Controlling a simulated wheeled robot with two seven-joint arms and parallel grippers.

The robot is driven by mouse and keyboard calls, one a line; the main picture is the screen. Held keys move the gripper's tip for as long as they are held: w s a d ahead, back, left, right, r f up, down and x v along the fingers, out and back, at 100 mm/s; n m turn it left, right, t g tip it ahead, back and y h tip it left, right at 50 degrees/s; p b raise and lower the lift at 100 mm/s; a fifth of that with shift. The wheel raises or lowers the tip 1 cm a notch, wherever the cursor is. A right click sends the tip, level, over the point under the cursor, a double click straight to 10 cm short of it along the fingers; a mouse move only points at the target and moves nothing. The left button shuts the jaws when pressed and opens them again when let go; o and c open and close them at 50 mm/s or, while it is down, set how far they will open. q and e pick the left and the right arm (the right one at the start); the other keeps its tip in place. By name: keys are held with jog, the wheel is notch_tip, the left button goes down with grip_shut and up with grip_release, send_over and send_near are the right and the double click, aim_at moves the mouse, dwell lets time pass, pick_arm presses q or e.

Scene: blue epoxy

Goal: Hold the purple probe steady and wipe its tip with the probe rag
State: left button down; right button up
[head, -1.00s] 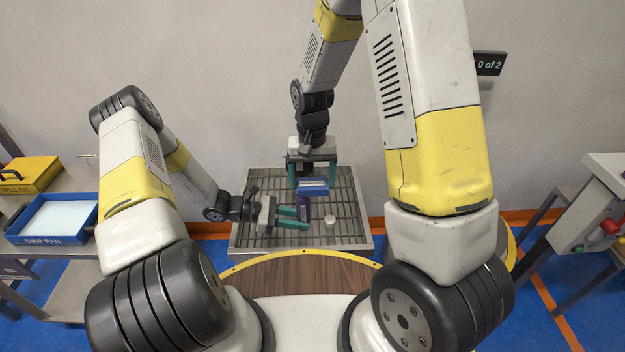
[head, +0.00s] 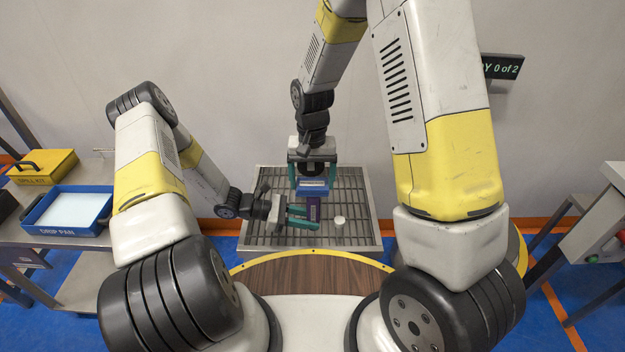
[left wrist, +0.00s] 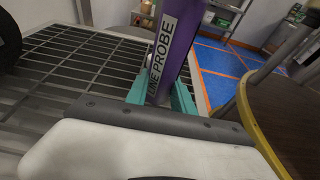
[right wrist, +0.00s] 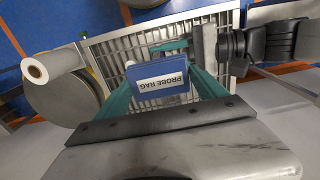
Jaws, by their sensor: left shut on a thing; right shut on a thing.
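The purple probe (left wrist: 172,50) stands roughly upright in the left wrist view, with a white label on its side. My left gripper (left wrist: 160,92) is shut on it. In the head view the probe (head: 313,211) shows between the teal fingers of my left gripper (head: 304,217), over the grated table. The blue probe rag (right wrist: 158,78), with a white label, is in my right gripper (right wrist: 172,72), which is shut on it.
The grated metal table (head: 356,205) lies under both grippers. A small white round thing (head: 339,220) is on it, right of the probe. A blue drip pan (head: 68,211) and a yellow spill kit (head: 43,167) stand at the left. A display (head: 502,67) is on the wall.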

aim_at(324, 183)
jog(key=shift+d, duration=1.6)
jog(key=shift+a, duration=0.1)
jog(key=shift+a, duration=1.55)
jog(key=shift+d, duration=0.15)
jog(key=shift+d, duration=1.5)
jog(key=shift+a, duration=1.65)
